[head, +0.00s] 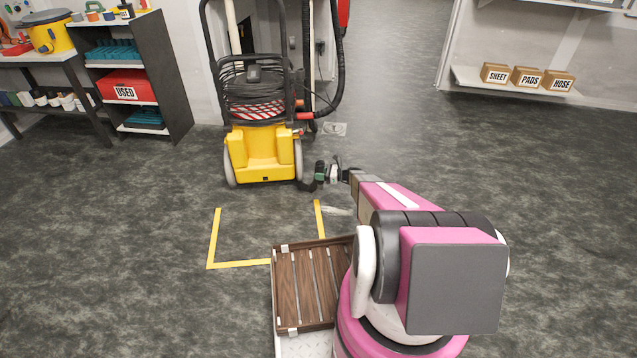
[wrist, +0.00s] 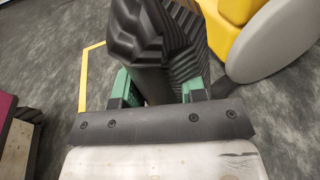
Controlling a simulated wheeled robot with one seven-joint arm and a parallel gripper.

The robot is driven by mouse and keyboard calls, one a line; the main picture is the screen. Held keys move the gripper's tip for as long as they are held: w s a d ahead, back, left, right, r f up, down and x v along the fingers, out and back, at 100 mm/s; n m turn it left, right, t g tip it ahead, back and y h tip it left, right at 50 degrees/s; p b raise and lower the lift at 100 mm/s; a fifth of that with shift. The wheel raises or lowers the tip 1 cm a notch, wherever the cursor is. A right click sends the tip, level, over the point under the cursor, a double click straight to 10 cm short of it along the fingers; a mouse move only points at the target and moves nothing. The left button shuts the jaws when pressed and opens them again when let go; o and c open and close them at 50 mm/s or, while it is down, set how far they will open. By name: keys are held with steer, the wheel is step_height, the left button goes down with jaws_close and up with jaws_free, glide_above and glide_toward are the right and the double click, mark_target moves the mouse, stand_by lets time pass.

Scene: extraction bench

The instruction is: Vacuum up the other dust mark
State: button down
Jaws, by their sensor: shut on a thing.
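My gripper (head: 322,172) is low over the floor, just right of the yellow vacuum (head: 262,150). In the wrist view its green fingers (wrist: 158,92) are shut on a black ribbed hose (wrist: 160,45). The hose's far end and any nozzle are hidden or too small to tell. A pale smudge (head: 336,210), which looks like a dust mark, lies on the floor beside the right yellow tape line, below my gripper in the head view. Another pale patch (head: 334,129) lies near the back wall; I cannot tell whether it is dust.
Yellow tape (head: 213,240) marks a floor area in front of the vacuum. A slatted wooden tray (head: 305,283) is close by, beside my arm. Shelves with a red USED bin (head: 125,87) stand at left. Labelled boxes (head: 528,77) sit on a right shelf. The right floor is clear.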

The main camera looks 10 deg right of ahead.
mark_target(318, 181)
steer(key=f, duration=0.3)
steer(key=w+f, duration=0.1)
steer(key=f, duration=0.1)
steer(key=shift+a+f, duration=0.2)
steer(key=shift+f, duration=0.25)
steer(key=shift+f, duration=0.15)
step_height(318, 181, down, 7)
steer(key=shift+f, duration=0.1)
stand_by(0.6)
steer(key=shift+f, duration=1.3)
steer(key=shift+s+d, duration=0.1)
steer(key=shift+d, duration=0.05)
steer(key=shift+v, duration=2.7)
steer(key=shift+d+f, duration=0.1)
steer(key=shift+d, duration=0.05)
